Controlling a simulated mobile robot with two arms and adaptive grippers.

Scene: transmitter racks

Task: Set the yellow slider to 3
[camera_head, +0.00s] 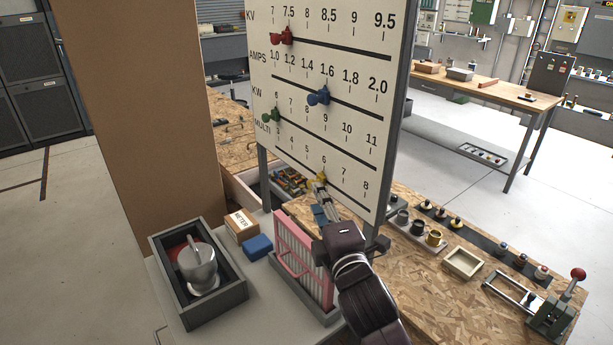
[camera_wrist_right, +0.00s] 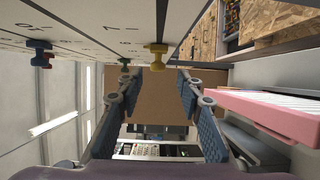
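The yellow slider (camera_head: 320,179) is on the lowest, MULTI scale of the white board (camera_head: 350,95), close to the 6 mark. The number 3 is at the left end of that row. My right gripper (camera_head: 321,190) is at the yellow slider. In the right wrist view its two fingers (camera_wrist_right: 154,80) are spread wide and empty. There the yellow slider (camera_wrist_right: 156,58) lines up with the gap between the fingertips, not clasped; contact cannot be told. My left gripper is not in view.
Red (camera_head: 284,36), blue (camera_head: 319,96) and green (camera_head: 271,115) sliders are on the rows above. A pink rack (camera_head: 290,258) stands close below my right arm. A grey box (camera_head: 160,262) holding a metal vessel and a METER box (camera_head: 240,224) are to the left.

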